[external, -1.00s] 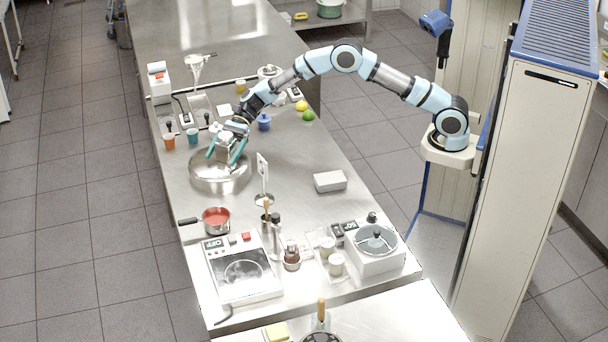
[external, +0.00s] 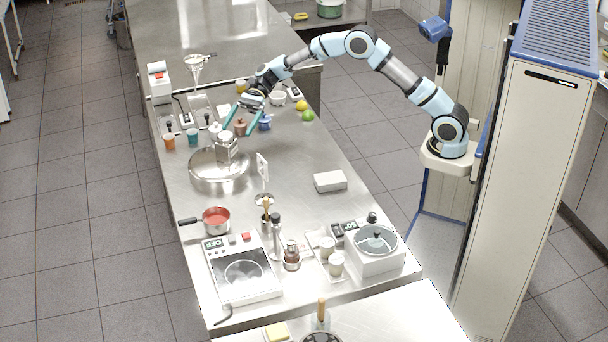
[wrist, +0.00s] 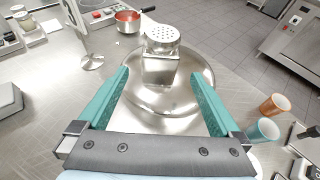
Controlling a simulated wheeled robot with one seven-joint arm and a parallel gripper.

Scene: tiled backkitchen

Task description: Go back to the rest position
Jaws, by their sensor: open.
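My gripper (external: 238,119) is open and empty, raised above the steel counter just behind the wide steel pan. In the wrist view its two teal fingers (wrist: 160,88) are spread wide. A square metal shaker with a perforated top (external: 227,149) stands upright in or on the wide pan (external: 219,178). In the wrist view the shaker (wrist: 160,66) appears ahead of and between the fingertips, apart from them. The wide pan (wrist: 203,70) shows around it. My arm reaches from its mount at the right across the counter.
Orange (external: 169,142) and teal cups (external: 193,136) stand left of my gripper. A blue item (external: 265,122), a lemon (external: 301,105) and a lime (external: 308,116) lie to its right. A sign stand (external: 263,170) and a red-filled saucepan (external: 216,219) are nearer. Open air surrounds my raised arm.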

